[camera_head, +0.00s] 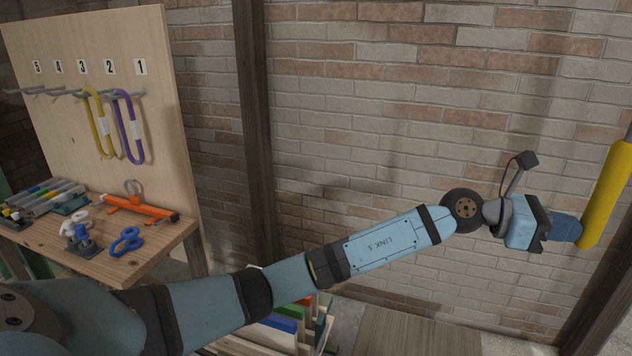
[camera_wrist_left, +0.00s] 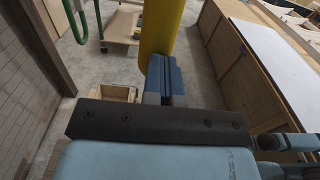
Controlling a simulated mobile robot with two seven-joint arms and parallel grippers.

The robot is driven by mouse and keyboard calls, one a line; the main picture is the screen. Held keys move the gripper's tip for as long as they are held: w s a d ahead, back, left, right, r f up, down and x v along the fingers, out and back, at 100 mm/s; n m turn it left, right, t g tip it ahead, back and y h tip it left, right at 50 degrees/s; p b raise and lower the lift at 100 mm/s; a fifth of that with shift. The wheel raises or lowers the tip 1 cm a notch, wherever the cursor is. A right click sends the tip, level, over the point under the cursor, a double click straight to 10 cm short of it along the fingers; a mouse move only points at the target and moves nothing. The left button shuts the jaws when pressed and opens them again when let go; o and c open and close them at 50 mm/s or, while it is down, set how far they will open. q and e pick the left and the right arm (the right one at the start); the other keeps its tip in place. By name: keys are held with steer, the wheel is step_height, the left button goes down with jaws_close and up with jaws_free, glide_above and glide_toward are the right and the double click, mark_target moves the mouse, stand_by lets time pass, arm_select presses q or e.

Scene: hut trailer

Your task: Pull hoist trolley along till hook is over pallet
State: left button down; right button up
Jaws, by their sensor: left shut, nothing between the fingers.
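A thick yellow bar (camera_head: 608,190) hangs tilted at the right edge of the head view, its upper part on a thin dark rod. It also shows in the left wrist view (camera_wrist_left: 162,28), just beyond my fingers. My left gripper (camera_head: 574,232) is at the bar's lower end, fingers shut and empty. The blue fingers show together in the left wrist view (camera_wrist_left: 165,80). They appear to be against or very close to the bar; I cannot tell if they touch. I cannot make out the trolley, hook or pallet for certain. My right gripper is out of view.
A wooden bench (camera_head: 150,236) with a pegboard (camera_head: 110,60) holding yellow and purple loops stands at left. A brick wall (camera_head: 400,120) is behind my arm. A wooden box (camera_wrist_left: 116,94) sits on the floor, and a long wooden counter (camera_wrist_left: 222,70) runs at right.

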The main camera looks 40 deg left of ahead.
arm_select(q)
steer(key=b+x, duration=0.2)
steer(key=x, duration=1.1)
steer(key=shift+d, duration=0.3)
steer(key=shift+r, duration=0.2)
